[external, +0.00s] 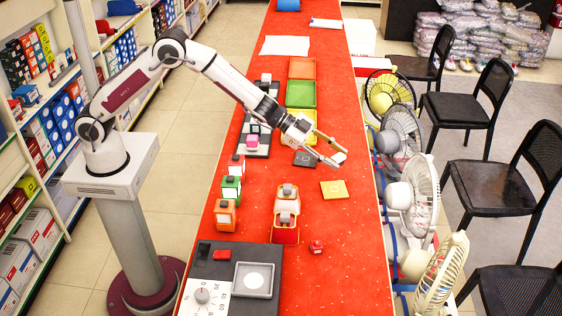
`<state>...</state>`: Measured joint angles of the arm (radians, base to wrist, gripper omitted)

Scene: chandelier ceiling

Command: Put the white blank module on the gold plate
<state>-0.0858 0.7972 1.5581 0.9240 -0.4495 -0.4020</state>
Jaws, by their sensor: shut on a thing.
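My gripper (335,153) is at the right half of the red table, shut on a small white module (340,158). The module is held at the fingertips and is partly hidden by them. The gold plate (334,189), a flat yellow square, lies on the red cloth a little nearer the camera than my gripper. The module appears above and behind the plate, apart from it. Its exact height over the table is hard to tell.
A dark square plate (304,159) lies left of my gripper. Coloured blocks (227,214), a container with pale modules (285,234), a small red item (316,247) and a dark panel (208,263) are nearer the camera. Fans (424,187) line the right edge.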

